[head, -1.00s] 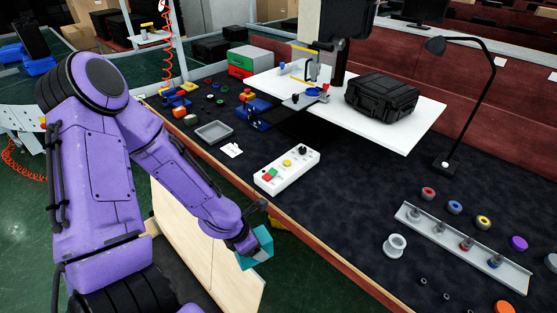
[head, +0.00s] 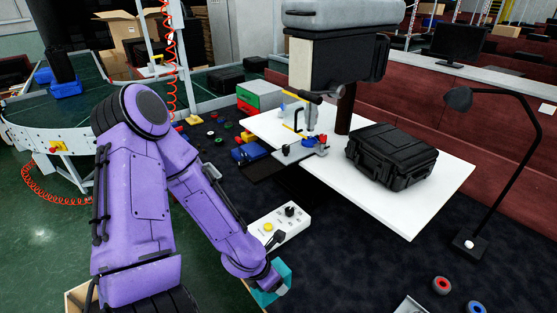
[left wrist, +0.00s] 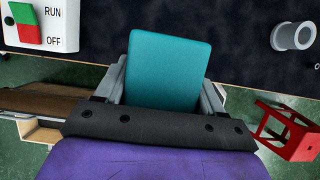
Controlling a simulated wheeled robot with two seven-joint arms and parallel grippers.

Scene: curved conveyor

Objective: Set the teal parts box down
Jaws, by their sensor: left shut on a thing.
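The teal parts box (head: 272,292) is in my left gripper (head: 266,282), low in the middle of the head view. It hangs near the front edge of the dark worktop, close to the white control box. In the left wrist view the teal box (left wrist: 168,65) sits between the two grey fingers of my left gripper (left wrist: 165,88), which is shut on it. The dark worktop shows beyond the box there, and green floor below the worktop edge. I cannot tell how high the box is. My right gripper is not in view.
The white control box (head: 275,228) with RUN and OFF marks stands left of the teal box in the wrist view. A pale ring-shaped part (left wrist: 293,36) is at right, and a red frame (left wrist: 287,130) below. A black case (head: 391,156) lies on a white board (head: 430,208).

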